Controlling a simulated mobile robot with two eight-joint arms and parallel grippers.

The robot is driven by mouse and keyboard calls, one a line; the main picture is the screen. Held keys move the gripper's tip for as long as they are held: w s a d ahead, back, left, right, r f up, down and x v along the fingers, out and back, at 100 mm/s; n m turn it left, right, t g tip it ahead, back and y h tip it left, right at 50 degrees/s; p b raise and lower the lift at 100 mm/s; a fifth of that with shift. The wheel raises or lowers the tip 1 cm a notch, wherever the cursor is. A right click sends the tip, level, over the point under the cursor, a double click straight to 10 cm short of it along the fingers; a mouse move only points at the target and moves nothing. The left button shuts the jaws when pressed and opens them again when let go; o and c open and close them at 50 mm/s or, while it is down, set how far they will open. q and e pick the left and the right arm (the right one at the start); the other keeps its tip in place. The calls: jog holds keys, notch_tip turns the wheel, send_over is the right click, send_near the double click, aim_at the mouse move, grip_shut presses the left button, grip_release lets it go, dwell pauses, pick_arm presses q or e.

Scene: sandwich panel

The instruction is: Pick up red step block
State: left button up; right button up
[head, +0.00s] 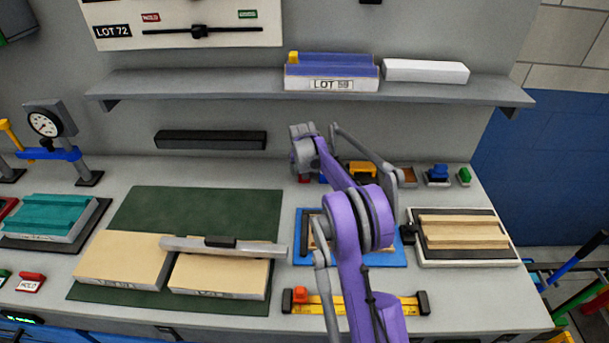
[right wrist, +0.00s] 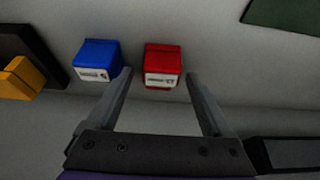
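The red step block (right wrist: 163,58), with a white label on its front, shows in the right wrist view, in line with the gap between my fingers. In the head view only a small red part (head: 304,179) shows below my wrist. My right gripper (right wrist: 158,76) is open, one finger on each side of the block in the picture; I see no grip on it. A blue block (right wrist: 97,60) stands just left of the red one in the wrist view, near the left finger. My left gripper is not in view.
A yellow block (right wrist: 19,78) stands farther left in the wrist view. In the head view, a shelf (head: 200,85) with a LOT 59 box (head: 331,84) overhangs the back. The green mat (head: 190,210) carries tan panels. A yellow level (head: 372,305) lies in front.

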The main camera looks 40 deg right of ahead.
grip_shut()
dwell(0.3)
